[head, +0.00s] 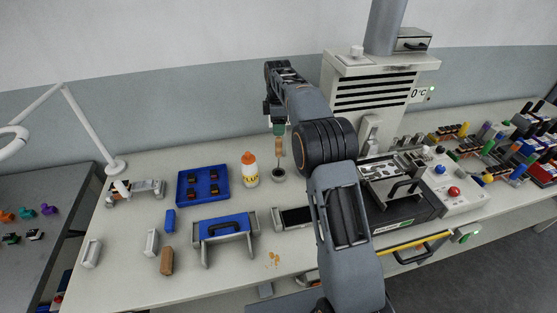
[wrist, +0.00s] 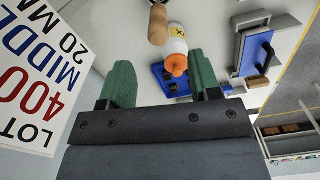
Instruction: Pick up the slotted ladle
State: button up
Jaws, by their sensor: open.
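The slotted ladle stands upright near the middle of the bench, with its wooden handle (head: 281,146) on top and its lower end at a small dark round holder (head: 279,175). In the wrist view, the wooden handle (wrist: 158,24) points toward me, beyond the fingertips and roughly midway between them. The ladle's slotted part cannot be made out. My gripper (head: 278,128) is above the ladle, right at the top of the handle. Its two green fingers are spread apart in the wrist view (wrist: 162,75), with nothing between them.
A white bottle with an orange cap (head: 250,170) stands just left of the ladle. A blue tray (head: 203,174) lies farther left, and a blue-topped fixture (head: 224,227) in front. A machine (head: 385,85) stands to the right, behind my arm.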

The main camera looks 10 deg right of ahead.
aim_at(278, 145)
jog(key=shift+d+f+p, duration=0.15)
jog(key=shift+f+p, duration=0.6)
jog(key=shift+f, duration=3.9)
jog(key=c, duration=1)
jog(key=shift+r, duration=0.1)
